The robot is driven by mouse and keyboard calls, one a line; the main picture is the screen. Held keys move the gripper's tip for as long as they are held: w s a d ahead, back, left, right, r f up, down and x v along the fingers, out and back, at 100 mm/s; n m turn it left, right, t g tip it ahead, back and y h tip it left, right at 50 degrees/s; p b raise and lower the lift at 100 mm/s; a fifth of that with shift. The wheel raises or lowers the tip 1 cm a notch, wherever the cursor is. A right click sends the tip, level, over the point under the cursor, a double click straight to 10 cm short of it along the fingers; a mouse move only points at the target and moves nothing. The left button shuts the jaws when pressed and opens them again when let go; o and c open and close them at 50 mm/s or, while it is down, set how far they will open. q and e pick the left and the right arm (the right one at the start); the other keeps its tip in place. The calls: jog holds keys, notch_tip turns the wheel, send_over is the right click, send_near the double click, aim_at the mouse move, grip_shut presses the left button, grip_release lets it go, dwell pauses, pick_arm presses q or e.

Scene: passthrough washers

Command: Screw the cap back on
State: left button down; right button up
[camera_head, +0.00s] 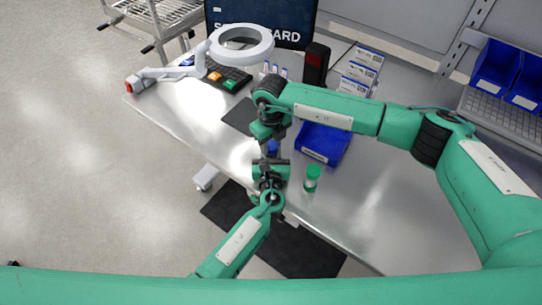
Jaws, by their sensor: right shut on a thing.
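A small blue thing (272,146), which looks like a cap, shows between my two grippers, above the front part of the steel table. My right gripper (268,138) comes down from above and is shut on it. My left gripper (271,162) is just below, nearer the table's front edge. Whether its jaws are open or shut, and any bottle in them, is hidden. A small jar with a green lid (312,177) stands upright on the table, to the right of my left gripper.
A blue bin (322,143) sits right behind the green-lidded jar. A ring lamp (240,45), a keyboard (226,79), a monitor (262,20) and white boxes (357,72) stand farther back. Bare table (375,205) lies to the right.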

jog(key=o, duration=1.1)
jog(key=shift+r, duration=2.3)
jog(key=shift+c, duration=0.6)
jog(key=shift+c, duration=0.8)
jog(key=shift+a+r+n, duration=0.2)
jog(key=shift+r+n, duration=0.6)
jog(key=shift+r, duration=0.25)
jog(key=shift+d+r+n, duration=0.2)
jog(key=shift+r+n, duration=0.4)
jog(key=shift+r, duration=0.05)
